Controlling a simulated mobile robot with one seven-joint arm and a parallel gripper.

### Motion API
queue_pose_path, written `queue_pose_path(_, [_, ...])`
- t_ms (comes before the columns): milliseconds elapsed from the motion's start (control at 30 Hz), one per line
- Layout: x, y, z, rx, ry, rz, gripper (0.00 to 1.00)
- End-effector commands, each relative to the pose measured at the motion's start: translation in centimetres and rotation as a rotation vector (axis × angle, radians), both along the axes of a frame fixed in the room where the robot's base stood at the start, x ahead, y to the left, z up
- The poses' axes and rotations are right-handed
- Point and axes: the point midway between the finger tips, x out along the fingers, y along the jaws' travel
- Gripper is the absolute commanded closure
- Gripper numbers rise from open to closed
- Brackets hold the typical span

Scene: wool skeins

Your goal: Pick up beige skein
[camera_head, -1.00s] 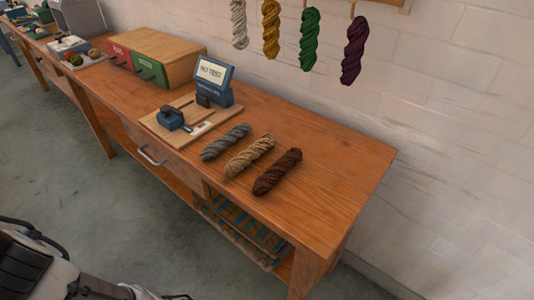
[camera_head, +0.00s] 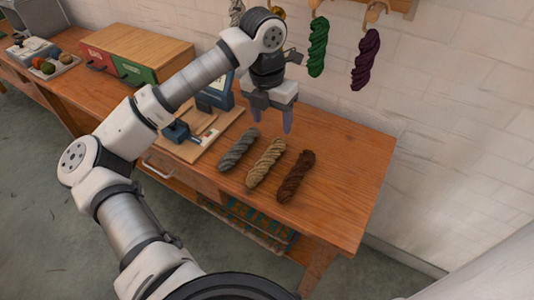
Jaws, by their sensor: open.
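The beige skein (camera_head: 266,163) lies on the wooden table between a grey skein (camera_head: 237,149) on its left and a dark brown skein (camera_head: 295,176) on its right. The three lie side by side at a slant, with small gaps. My gripper (camera_head: 271,122) points down above the table, over the far ends of the grey and beige skeins. Its two purplish fingers are apart, with nothing between them. The beige skein is in full view, and I see no contact with it.
A wooden board with a blue device (camera_head: 181,131) is left of the skeins. A display stand behind it is partly hidden by my arm. Green (camera_head: 318,46) and purple (camera_head: 365,58) skeins hang on the wall behind. The table (camera_head: 352,180) is clear to the right.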

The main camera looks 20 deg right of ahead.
Motion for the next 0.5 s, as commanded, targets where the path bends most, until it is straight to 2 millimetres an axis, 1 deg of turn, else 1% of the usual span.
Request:
queue_pose_path(33, [0.4,0.6,-0.3,0.046,-0.011,0.015,0.36])
queue_pose_path(133, [0.8,1.2,-1.5,0.086,-0.017,0.028,0.36])
queue_pose_path(400, [0.6,1.2,-6.7,0.082,-0.014,0.025,0.36])
queue_pose_path(500, [0.7,1.2,-8.2,0.082,-0.015,0.027,0.36])
